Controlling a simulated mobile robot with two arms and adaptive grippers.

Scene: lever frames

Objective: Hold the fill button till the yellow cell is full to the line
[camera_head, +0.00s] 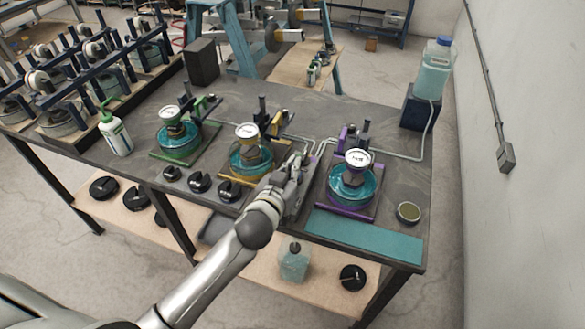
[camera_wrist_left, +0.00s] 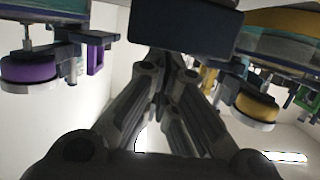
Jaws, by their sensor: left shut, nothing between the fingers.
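The yellow cell (camera_head: 247,160) stands mid-bench, a teal-filled round dish on a yellow base with a white dial gauge above it. My left gripper (camera_head: 298,166) is to its right, between it and the purple cell (camera_head: 352,185). In the left wrist view my left gripper (camera_wrist_left: 166,62) is shut and empty, its fingertips close to a dark block (camera_wrist_left: 185,22). I cannot tell whether they touch it. That view also shows yellow parts (camera_wrist_left: 256,106) at right and a purple one (camera_wrist_left: 30,68) at left. No fill button or fill line can be made out. My right gripper is not seen.
A green cell (camera_head: 178,140) and a green-white bottle (camera_head: 114,132) stand to the left. Black knobs (camera_head: 199,182) sit at the front edge. A jug (camera_head: 434,68) stands on a dark block at the right, with tubing along the bench. A teal mat (camera_head: 363,235) lies front right.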

